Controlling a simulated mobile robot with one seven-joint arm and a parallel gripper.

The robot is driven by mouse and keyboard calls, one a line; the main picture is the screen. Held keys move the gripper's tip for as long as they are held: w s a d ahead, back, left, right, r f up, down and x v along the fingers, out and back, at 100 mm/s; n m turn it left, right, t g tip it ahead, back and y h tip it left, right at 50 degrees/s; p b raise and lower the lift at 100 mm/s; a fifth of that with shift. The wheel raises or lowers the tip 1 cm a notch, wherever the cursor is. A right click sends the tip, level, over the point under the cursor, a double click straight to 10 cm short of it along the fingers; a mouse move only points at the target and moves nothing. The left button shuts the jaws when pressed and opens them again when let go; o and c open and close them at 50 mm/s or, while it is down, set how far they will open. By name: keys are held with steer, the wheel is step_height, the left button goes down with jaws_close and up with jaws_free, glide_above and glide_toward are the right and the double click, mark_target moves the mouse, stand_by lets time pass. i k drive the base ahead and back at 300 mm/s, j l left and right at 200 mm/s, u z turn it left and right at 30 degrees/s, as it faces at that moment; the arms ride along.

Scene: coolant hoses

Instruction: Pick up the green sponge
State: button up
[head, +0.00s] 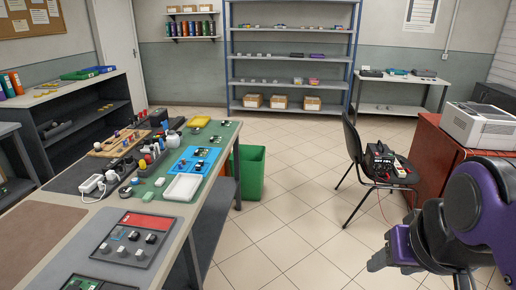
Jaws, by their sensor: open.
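I cannot make out the green sponge for certain. My gripper (381,261) is at the lower right, over the floor and well apart from the bench. It is open, with nothing seen in it; part of it is cut off or hidden by my purple and black arm.
A green bin (251,172) stands beyond the bench's right side. A black chair (352,150) holds a dark device with cables. A red cabinet (436,150) with a white printer (482,124) stands at right. Blue shelving (290,55) is at the back. The tiled floor between is clear.

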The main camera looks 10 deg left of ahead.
mark_target(147, 198)
steer(key=i, duration=1.15)
steer(key=i+u, duration=0.45)
steer(key=i+l+u, duration=0.2)
steer(key=i+u, duration=0.35)
steer(key=u, duration=0.3)
steer(key=i+u, duration=0.1)
steer(key=u, duration=0.75)
steer(key=i, duration=0.05)
